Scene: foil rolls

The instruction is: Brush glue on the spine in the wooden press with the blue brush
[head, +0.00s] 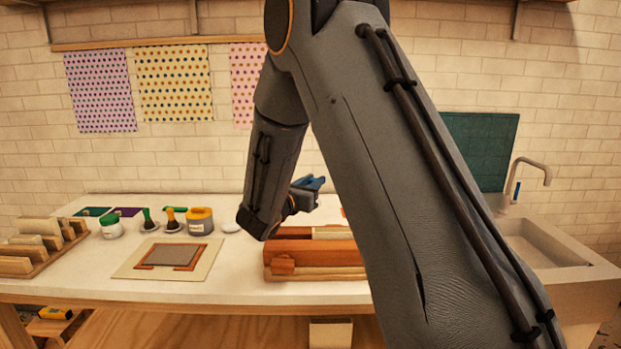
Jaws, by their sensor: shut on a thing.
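The wooden press (282,247) stands on the bench in the middle, its right part hidden behind my arm. A pale strip (332,233) shows along its top; I cannot tell whether this is the spine. My gripper (308,188) is above and behind the press's front edge, partly turned away. Blue shows at its end, which seems to be the blue brush it is shut on; the bristles are not visible. A white rest (230,226) on the bench looks empty.
A green brush (147,218) and an orange brush (170,217) stand near a green-lidded jar (111,227) and a yellow-banded jar (200,221). A board (128,268) with a grey panel lies left of the press. A wooden rack (42,262) is far left, a sink (545,243) right.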

